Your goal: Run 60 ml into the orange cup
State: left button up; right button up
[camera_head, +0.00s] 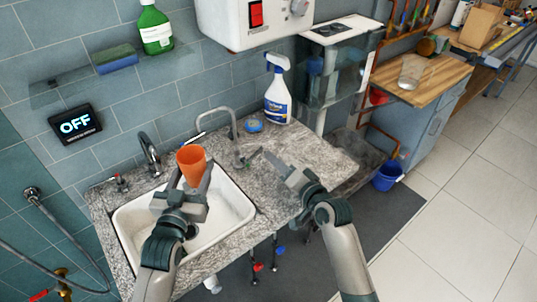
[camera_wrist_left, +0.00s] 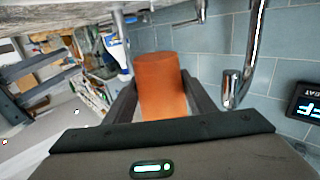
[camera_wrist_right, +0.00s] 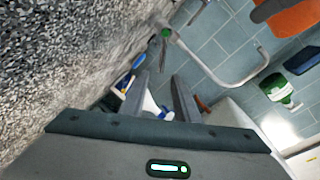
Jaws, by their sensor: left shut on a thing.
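The orange cup (camera_head: 191,163) is held above the white sink (camera_head: 243,207), roughly upright in the head view. My left gripper (camera_head: 194,187) is shut on it; its fingers flank the cup (camera_wrist_left: 162,85) in the left wrist view. A gooseneck tap (camera_head: 235,128) stands behind and right of the cup, with a small lever (camera_head: 254,158). A second chrome tap (camera_head: 150,156) stands to the left; its spout (camera_wrist_left: 229,92) hangs beside the cup in the left wrist view. I cannot tell whether either spout is over the cup. My right gripper (camera_wrist_right: 160,92) is open and empty near the lever.
A wall display (camera_head: 76,123) reads OFF. A spray bottle (camera_head: 277,92) and a blue item (camera_head: 254,126) stand at the counter's back. A small red-marked valve (camera_head: 121,183) is left of the sink. A shelf above holds a green bottle (camera_head: 155,28) and a sponge (camera_head: 116,60).

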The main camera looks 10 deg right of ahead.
jog(key=v, duration=0.3)
jog(key=shift+s, duration=0.2)
pick_arm(q)
jog(key=x, duration=0.7)
jog(key=shift+w, duration=0.25)
dwell(2.0)
jog(key=v, duration=0.7)
jog(key=shift+s, duration=0.3)
jog(key=shift+w, duration=0.1)
